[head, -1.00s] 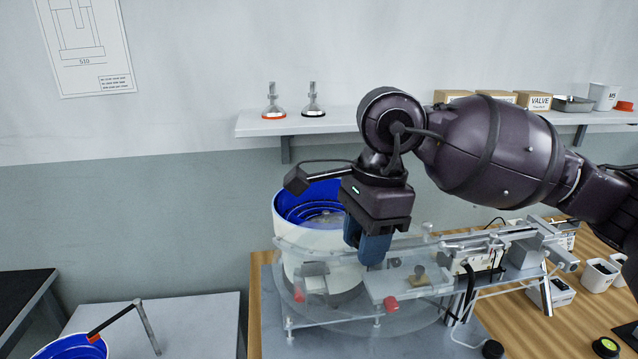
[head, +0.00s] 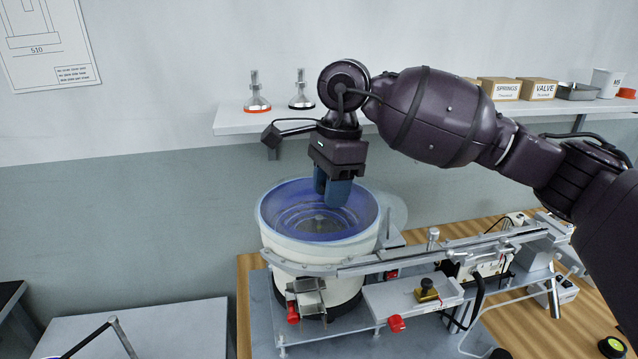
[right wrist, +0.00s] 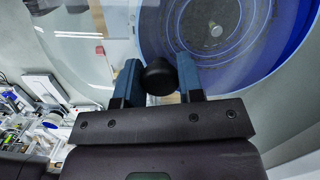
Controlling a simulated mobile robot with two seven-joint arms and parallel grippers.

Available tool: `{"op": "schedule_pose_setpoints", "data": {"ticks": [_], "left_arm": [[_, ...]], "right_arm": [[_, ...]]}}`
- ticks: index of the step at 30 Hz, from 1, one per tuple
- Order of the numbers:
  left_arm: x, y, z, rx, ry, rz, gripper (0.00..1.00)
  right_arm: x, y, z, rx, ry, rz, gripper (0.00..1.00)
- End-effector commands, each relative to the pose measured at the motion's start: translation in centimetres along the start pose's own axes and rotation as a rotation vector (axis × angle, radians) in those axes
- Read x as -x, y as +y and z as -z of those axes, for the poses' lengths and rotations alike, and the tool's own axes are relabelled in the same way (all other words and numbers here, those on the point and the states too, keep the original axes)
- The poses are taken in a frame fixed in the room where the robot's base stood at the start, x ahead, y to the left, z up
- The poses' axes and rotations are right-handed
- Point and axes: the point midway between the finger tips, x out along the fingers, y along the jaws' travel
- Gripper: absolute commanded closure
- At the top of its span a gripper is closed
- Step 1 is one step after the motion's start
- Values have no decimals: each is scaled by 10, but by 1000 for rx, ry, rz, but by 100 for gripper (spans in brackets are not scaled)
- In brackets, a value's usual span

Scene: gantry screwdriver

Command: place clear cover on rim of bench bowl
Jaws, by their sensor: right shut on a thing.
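The bench bowl (head: 285,240) is a white drum with a blue inside and stands upright on the bench; it also shows in the right wrist view (right wrist: 288,45). My right gripper (head: 333,198) is above the bowl's opening, pointing down. It is shut on the black knob (right wrist: 160,77) of the clear cover (head: 398,212). The cover is see-through and hazes the bowl's blue inside. A faint edge of it shows past the bowl's right side. I cannot tell whether it touches the rim. My left gripper is not in view.
A metal feed track (head: 440,250) runs right from the bowl. A plate with a brass knob (head: 427,288) and a red part (head: 397,323) sits in front. A wall shelf (head: 235,120) with suction-cup-like stands and boxes (head: 500,88) is behind.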

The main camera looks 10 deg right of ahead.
Motion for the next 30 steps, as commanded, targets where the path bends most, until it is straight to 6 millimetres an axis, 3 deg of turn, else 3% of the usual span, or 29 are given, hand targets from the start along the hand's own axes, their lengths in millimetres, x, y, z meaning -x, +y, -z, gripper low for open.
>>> {"op": "schedule_pose_setpoints", "data": {"ticks": [9,15,22,30], "left_arm": [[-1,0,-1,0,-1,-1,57],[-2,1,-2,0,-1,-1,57],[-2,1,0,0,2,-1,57],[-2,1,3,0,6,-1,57]], "right_arm": [[1,-55,10,-1,0,0,96],[2,-78,14,0,-1,0,96],[-2,-84,17,1,1,0,96],[-31,-84,20,1,-1,-1,96]]}}
